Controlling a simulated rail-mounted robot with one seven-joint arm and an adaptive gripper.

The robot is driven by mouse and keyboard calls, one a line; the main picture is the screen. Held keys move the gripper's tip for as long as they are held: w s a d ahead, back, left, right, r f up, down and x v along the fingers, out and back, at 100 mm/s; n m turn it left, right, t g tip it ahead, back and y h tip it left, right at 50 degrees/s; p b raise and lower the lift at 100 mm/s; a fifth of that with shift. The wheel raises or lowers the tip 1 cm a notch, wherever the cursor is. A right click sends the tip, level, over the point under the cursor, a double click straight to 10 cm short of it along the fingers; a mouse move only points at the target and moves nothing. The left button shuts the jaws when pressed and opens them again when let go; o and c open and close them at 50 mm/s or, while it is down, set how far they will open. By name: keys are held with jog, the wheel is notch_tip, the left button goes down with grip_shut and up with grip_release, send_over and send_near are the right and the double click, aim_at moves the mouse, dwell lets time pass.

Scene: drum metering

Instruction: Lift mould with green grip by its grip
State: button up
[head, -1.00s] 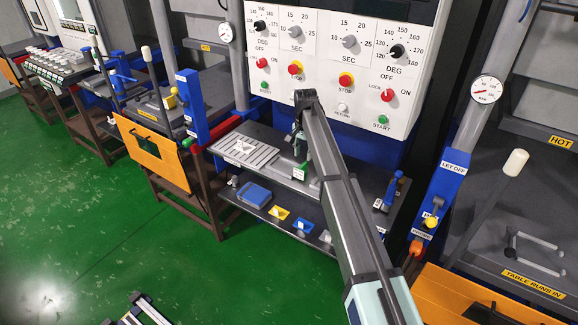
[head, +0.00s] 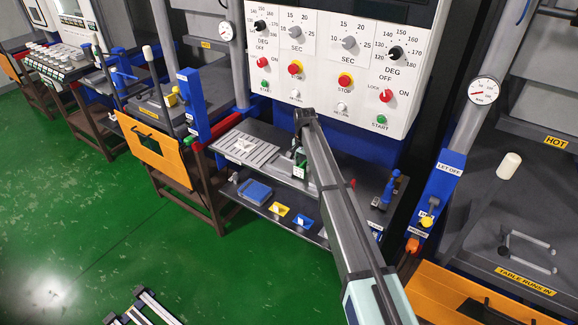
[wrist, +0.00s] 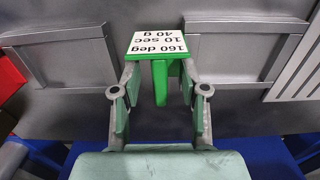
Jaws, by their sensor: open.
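The mould's green grip (wrist: 160,82) stands upright in the middle of the wrist view, with a white tag (wrist: 158,43) reading 160 deg, 10 sec, 40 g at its top. My gripper (wrist: 156,100) is open, with one finger on each side of the grip. A gap shows on the left; on the right the finger is very close, and I cannot tell whether it touches. The mould's body under the grip is mostly hidden. In the head view the green grip and tag (head: 299,171) show on the bench beside my arm, which covers much of the gripper.
Grey framed plates (wrist: 58,65) and (wrist: 240,55) lie left and right of the grip. A slatted grey rack (head: 245,149) lies on the bench. The control panel (head: 340,60) overhangs behind.

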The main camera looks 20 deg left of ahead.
grip_shut()
jog(key=shift+r, duration=0.1)
